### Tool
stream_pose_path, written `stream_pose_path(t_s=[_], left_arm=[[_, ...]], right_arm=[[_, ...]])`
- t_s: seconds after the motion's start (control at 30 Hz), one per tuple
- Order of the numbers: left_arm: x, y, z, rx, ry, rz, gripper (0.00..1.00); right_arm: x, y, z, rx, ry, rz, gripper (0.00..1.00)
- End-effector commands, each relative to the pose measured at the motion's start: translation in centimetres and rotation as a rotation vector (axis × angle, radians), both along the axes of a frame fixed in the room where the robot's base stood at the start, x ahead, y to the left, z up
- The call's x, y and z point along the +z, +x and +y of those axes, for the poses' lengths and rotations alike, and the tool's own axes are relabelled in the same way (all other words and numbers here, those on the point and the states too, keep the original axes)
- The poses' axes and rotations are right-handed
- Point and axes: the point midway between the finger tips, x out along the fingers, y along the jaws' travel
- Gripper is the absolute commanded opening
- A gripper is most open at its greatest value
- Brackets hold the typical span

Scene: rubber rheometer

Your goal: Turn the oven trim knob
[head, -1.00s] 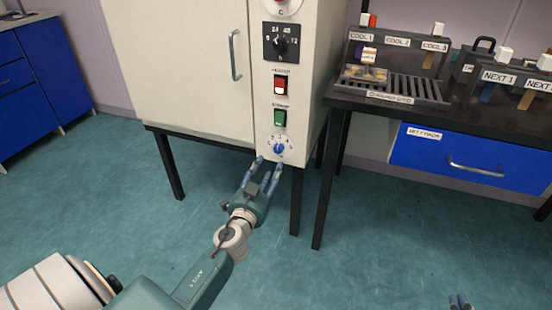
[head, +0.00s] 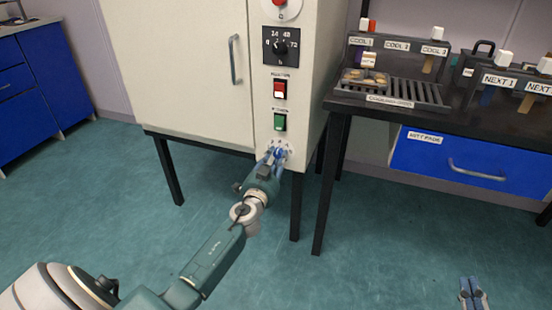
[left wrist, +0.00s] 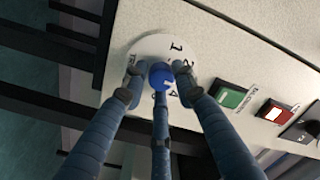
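The oven trim knob is a small blue knob (left wrist: 160,76) on a round white numbered dial (left wrist: 150,47), low on the oven's front panel. In the head view my left gripper (head: 275,154) is at this dial and its fingers hide most of the knob. In the left wrist view the blue fingers (left wrist: 158,72) stand around the knob, with fingertips against its sides; they look shut on it. My right gripper (head: 472,282) shows only at the bottom right, far from the oven; its fingers are close together, but its opening is unclear.
The cream oven (head: 185,75) stands on black legs. Above the dial are a green switch (head: 280,122), a red switch (head: 280,89) and a black selector dial (head: 281,47). A dark bench (head: 465,120) with a cooling rack (head: 425,93) stands to the right. The floor in front is clear.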

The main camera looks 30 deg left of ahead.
Motion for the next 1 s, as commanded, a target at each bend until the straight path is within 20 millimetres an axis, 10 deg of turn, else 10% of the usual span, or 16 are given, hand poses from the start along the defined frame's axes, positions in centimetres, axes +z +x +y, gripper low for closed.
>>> stream_pose_path(t_s=[0.1, 1.0], left_arm=[[-0.03, -0.03, 0.04, 0.001, 0.000, 0.000, 0.00], [-0.28, -0.12, 0.17, 0.004, 0.043, 0.015, 0.00]], right_arm=[[-0.02, 0.00, -0.01, 0.000, 0.000, 0.001, 0.00], [0.63, 0.09, 0.10, 0.001, 0.009, -0.033, 0.00]])
